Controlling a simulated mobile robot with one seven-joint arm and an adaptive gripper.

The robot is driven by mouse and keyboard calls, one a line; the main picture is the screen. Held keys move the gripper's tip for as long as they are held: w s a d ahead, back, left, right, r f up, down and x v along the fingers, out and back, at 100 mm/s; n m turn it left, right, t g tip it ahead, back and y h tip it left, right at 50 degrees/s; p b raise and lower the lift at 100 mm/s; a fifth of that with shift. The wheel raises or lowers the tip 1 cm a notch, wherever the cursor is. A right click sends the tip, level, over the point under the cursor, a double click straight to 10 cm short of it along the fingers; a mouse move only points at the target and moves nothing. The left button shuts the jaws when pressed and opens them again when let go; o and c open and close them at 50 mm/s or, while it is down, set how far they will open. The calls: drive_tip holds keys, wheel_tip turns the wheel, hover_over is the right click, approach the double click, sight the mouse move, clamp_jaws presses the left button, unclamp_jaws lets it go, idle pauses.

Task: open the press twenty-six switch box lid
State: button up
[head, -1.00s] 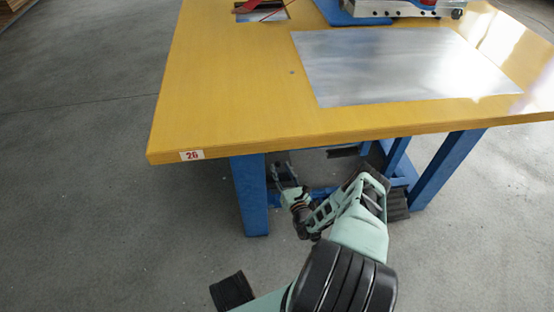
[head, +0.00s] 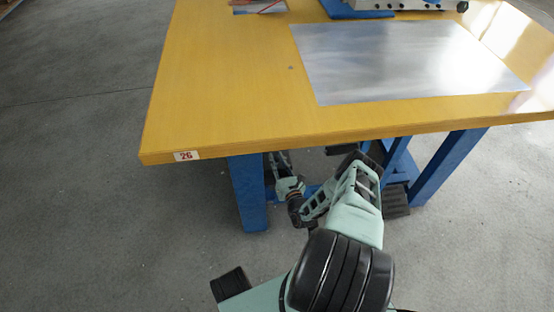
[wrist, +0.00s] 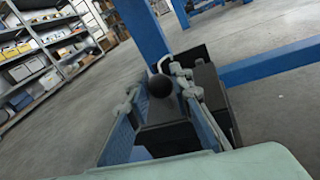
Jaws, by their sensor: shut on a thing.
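The yellow table labelled 26 (head: 230,125) stands on blue legs in the head view. My gripper (head: 278,160) reaches under its front edge, beside the left front leg, and is partly hidden by the tabletop. In the wrist view, my gripper (wrist: 165,95) has its two fingers on either side of a round black knob (wrist: 161,86) and is shut on it. A dark box (wrist: 188,57) shows behind and beside the right finger, close to a blue leg. I cannot tell from these views how far its lid stands open.
A blue leg (head: 248,192) stands just left of my arm, and another blue leg (head: 447,165) is to the right. A black ribbed block (head: 396,201) is on the floor under the table. Grey floor (head: 80,200) is clear at left. Shelves (wrist: 45,60) stand farther off.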

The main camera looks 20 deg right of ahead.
clamp_jaws()
drive_tip(key=shift+r+p, duration=0.45)
drive_tip(key=shift+p, duration=0.25)
drive_tip(key=shift+w+d+r+g+p, duration=0.15)
drive_tip(key=shift+w+r+g+p, duration=0.15)
drive_tip(key=shift+g+p, duration=0.55)
drive_tip(key=shift+f, duration=0.15)
